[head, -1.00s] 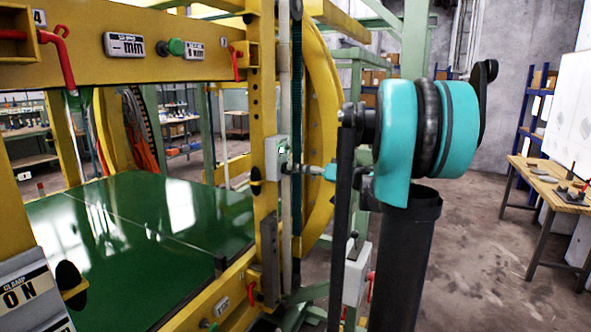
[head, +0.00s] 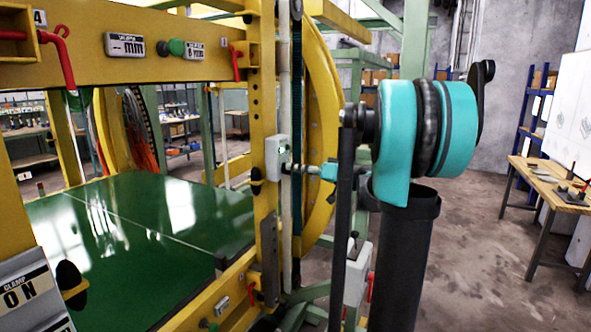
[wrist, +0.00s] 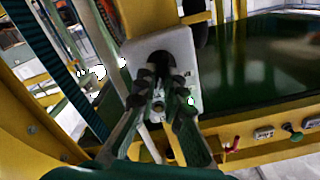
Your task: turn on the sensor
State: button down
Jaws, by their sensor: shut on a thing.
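The sensor is a small white-grey box (head: 277,157) fixed to the yellow upright post. In the wrist view the sensor box (wrist: 184,50) fills the upper middle, with a dark round part on its face and a small green spot near its lower right. My gripper (head: 293,168) reaches it from the right in the head view. In the wrist view my gripper (wrist: 153,84) has its fingertips together over the dark part and is shut on it. The fingers hide most of that part, so its shape and setting cannot be told.
The yellow frame (head: 100,70) carries labels and red levers (head: 62,63). A shiny green table surface (head: 150,215) lies left of the post. A yellow ring (head: 322,130) stands behind. A wooden workbench (head: 545,185) is far right, with open floor before it.

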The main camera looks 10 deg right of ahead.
jog(key=shift+m, duration=1.3)
jog(key=c, duration=1.6)
grip_release()
jog(key=v, duration=1.2)
jog(key=shift+f, duration=0.1)
